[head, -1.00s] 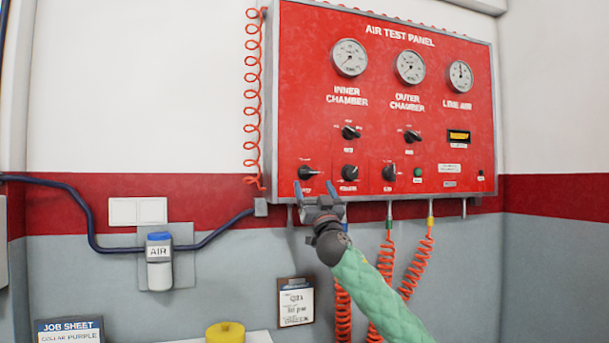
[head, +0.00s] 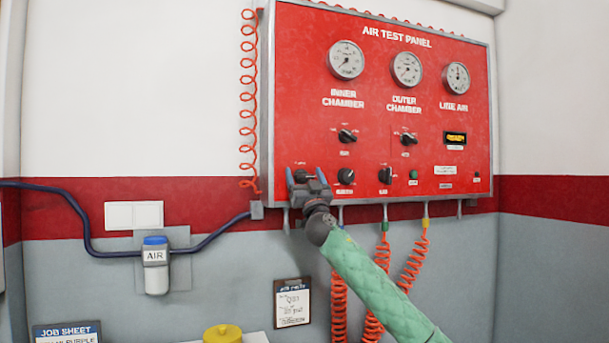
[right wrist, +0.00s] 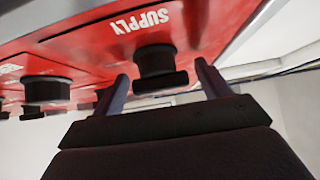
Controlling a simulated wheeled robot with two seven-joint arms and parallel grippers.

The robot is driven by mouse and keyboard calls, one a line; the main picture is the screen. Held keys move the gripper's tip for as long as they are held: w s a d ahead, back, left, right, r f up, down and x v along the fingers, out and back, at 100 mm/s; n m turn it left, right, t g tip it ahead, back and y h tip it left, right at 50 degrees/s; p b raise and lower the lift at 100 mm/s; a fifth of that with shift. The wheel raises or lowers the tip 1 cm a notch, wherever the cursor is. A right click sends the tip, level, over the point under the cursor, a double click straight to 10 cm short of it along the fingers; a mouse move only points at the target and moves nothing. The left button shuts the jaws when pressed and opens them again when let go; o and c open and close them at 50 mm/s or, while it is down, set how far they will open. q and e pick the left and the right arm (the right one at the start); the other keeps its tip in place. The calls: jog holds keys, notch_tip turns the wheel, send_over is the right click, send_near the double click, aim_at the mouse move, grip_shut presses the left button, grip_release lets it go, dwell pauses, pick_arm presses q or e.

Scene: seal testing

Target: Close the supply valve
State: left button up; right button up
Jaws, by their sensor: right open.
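The supply valve is a black knob (right wrist: 154,68) under the white word SUPPLY in the right wrist view. In the head view it is the lower left knob (head: 301,175) of the red air test panel (head: 300,130), partly hidden by my gripper. My right gripper (head: 305,175) is open, with one finger on each side of the knob. In the right wrist view its fingers (right wrist: 160,80) stand apart from the knob, with a gap showing on both sides. My left gripper is not in view.
Another black knob (head: 346,176) sits just right of the supply knob, and a further one (head: 385,175) beyond it. Orange coiled hoses (head: 411,262) hang below the panel. An AIR canister (head: 155,265) and a clipboard (head: 292,302) are on the wall below left.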

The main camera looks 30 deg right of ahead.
jog(key=c, duration=1)
jog(key=shift+y, duration=0.3)
